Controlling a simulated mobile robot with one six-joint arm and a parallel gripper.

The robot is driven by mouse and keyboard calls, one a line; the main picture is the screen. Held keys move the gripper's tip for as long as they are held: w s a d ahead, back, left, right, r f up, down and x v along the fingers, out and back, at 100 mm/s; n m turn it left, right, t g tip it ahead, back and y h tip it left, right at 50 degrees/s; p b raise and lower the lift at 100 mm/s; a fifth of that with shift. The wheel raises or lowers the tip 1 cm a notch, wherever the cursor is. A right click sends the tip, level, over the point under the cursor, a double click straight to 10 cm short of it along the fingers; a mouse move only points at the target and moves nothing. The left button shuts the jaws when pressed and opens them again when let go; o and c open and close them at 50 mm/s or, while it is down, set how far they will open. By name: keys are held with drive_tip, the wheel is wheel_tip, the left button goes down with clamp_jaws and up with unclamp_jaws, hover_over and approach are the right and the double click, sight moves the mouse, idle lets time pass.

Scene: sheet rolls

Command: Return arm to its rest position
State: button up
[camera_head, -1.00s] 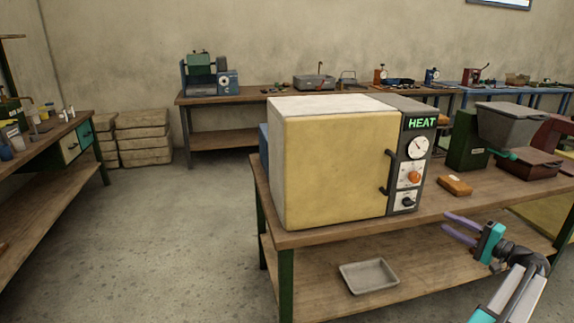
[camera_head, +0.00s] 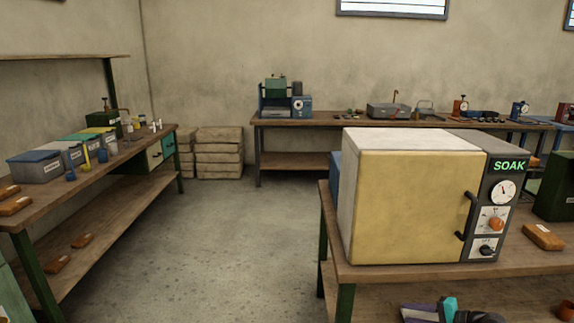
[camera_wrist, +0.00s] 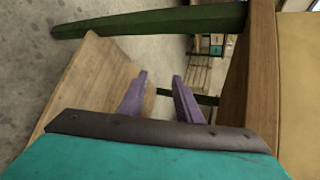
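My gripper (camera_head: 418,313) shows at the bottom edge of the head view, in front of the bench with the oven; most of the arm is out of frame. In the wrist view its two purple fingers (camera_wrist: 160,78) stand apart with nothing between them. The gripper is open and empty, touching nothing that I can see.
A yellow-fronted oven (camera_head: 415,205), its door shut and its display reading SOAK, stands on the wooden bench (camera_head: 395,272). An orange block (camera_head: 543,237) lies right of it. A left bench (camera_head: 95,178) holds bins and bottles. Clear floor (camera_head: 225,240) lies between the benches.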

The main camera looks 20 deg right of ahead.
drive_tip(key=s+a+f+n+g+p, duration=0.1)
drive_tip(key=a+f+n+g, duration=0.15)
drive_tip(key=a+f, duration=0.55)
drive_tip(key=s+a+f+n+g+y, duration=0.1)
drive_tip(key=a+f+g, duration=0.3)
drive_tip(key=a, duration=0.9)
drive_tip(key=a+f+n+g+p, duration=0.1)
drive_tip(key=a+f+n+g, duration=0.15)
drive_tip(key=a+f, duration=0.55)
drive_tip(key=s+a+f+n+g+h, duration=0.3)
drive_tip(key=s+a, duration=0.5)
drive_tip(key=s, duration=0.3)
drive_tip(key=s+a+f+n+g+h+p, duration=0.1)
drive_tip(key=s+a+f+n+g+h, duration=0.2)
drive_tip(key=s+a, duration=0.6)
drive_tip(key=s+n+g+h, duration=0.1)
drive_tip(key=s+n, duration=0.1)
drive_tip(key=shift+s+a+g+p, duration=0.2)
drive_tip(key=shift+s+g+p, duration=0.1)
drive_tip(key=shift+s+g, duration=0.1)
